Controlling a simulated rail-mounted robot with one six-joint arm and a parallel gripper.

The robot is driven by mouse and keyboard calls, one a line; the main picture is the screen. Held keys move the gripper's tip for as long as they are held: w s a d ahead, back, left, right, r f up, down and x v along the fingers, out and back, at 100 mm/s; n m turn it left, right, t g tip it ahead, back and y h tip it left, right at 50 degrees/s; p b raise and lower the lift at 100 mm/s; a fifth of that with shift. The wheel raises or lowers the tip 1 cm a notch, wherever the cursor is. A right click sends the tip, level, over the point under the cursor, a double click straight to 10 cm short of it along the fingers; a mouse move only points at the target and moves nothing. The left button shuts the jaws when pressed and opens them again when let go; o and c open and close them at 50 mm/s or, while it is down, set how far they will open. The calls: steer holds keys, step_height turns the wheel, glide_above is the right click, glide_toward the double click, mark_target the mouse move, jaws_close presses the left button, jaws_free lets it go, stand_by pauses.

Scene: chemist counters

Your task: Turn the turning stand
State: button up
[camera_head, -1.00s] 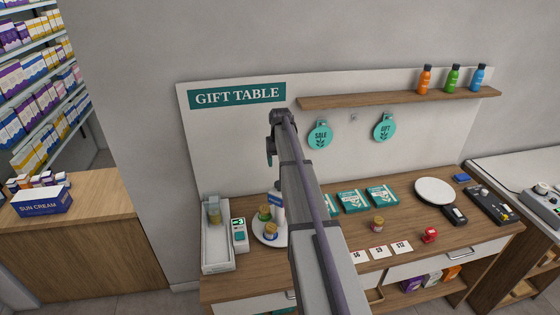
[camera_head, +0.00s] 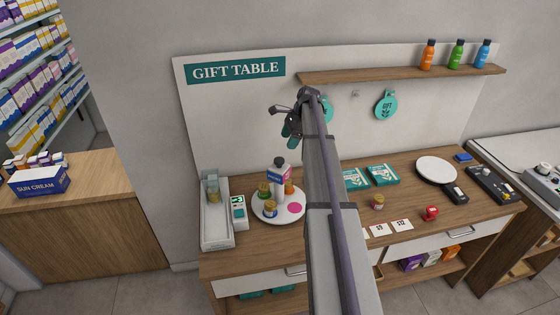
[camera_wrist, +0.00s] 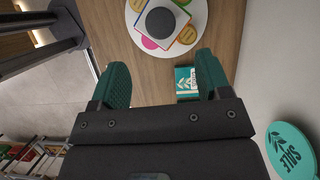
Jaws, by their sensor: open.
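The turning stand (camera_head: 284,218) is a round white plate on the left half of the gift table. My gripper (camera_head: 290,131) is open and empty, above the table by the back panel, apart from the stand. In the wrist view, its green fingers (camera_wrist: 162,65) are spread, and the stand (camera_wrist: 133,24) lies beyond them at the top.
Teal boxes (camera_head: 382,174) lie to the right. A shelf (camera_head: 400,73) with bottles is above.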

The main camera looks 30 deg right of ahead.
mark_target(279, 159)
steer(key=b+x, duration=0.8)
steer(key=x, duration=0.2)
steer(key=shift+d, duration=0.1)
steer(key=shift+r, duration=0.15)
steer(key=shift+c, duration=0.4)
steer(key=c, duration=1.2)
